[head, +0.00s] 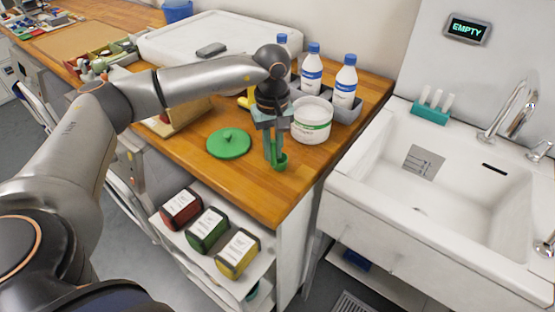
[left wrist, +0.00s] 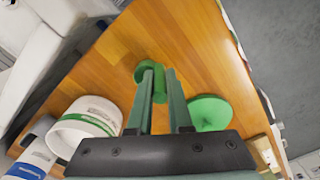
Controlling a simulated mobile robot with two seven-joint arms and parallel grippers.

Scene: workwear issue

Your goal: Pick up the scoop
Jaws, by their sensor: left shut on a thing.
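The green scoop (head: 281,163) is at the tips of my left gripper (head: 273,150), near the front edge of the wooden counter. My left gripper points down and is shut on the scoop. In the left wrist view the round green cup of the scoop (left wrist: 151,52) shows just beyond the fingertips (left wrist: 162,80). The fingers hide most of its handle. I cannot tell whether the scoop touches the counter. My right gripper is not in view.
A white tub (head: 312,122) with a green band stands right behind the gripper. A round green lid (head: 229,144) lies to its left. Blue-capped bottles (head: 344,84) stand in a grey rack behind. A sink (head: 440,165) is at the right.

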